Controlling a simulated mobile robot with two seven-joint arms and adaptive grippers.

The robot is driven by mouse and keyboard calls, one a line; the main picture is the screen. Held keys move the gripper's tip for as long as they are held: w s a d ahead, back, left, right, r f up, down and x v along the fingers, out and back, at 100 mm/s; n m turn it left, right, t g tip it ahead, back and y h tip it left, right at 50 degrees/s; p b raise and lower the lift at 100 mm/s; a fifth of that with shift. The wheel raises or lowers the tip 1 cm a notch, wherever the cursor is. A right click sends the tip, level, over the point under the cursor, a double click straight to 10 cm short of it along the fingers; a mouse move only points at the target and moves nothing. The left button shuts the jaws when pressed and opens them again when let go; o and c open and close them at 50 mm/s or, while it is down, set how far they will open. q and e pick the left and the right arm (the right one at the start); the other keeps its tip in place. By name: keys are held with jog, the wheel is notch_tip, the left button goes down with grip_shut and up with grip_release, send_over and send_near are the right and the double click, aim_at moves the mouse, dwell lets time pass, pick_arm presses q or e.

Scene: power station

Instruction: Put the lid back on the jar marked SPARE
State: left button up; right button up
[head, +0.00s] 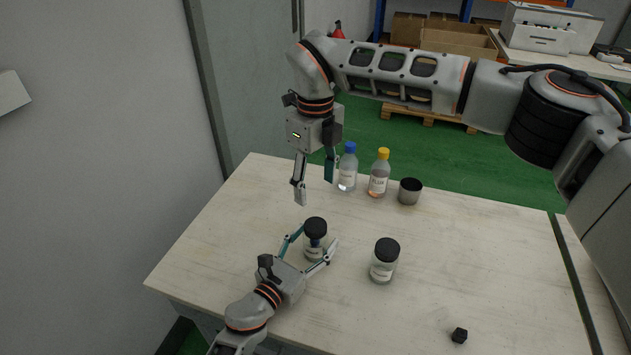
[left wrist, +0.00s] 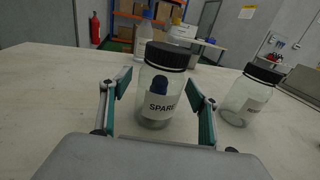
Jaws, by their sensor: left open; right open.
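The jar marked SPARE (left wrist: 157,105) is clear glass with a white label and a dark blue object inside. It stands upright on the table, also in the head view (head: 313,252). A black lid (left wrist: 167,56) sits on top of its mouth; it shows in the head view too (head: 316,226). I cannot tell whether it is fully seated. My left gripper (head: 318,238) is open, its fingers on either side of the jar, with no clear grip; they also show in the left wrist view (left wrist: 158,88). My right gripper (head: 315,190) is open and empty, pointing down above and behind the jar.
A second black-lidded jar (head: 383,270) stands to the right, its label unreadable. A small black cube (head: 459,335) lies front right. The table's left side is clear.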

pick_arm(q)
jog(key=v, duration=1.1)
jog(key=shift+s+a, duration=0.15)
jog(key=shift+s, duration=0.1)
jog(key=shift+f, duration=0.1)
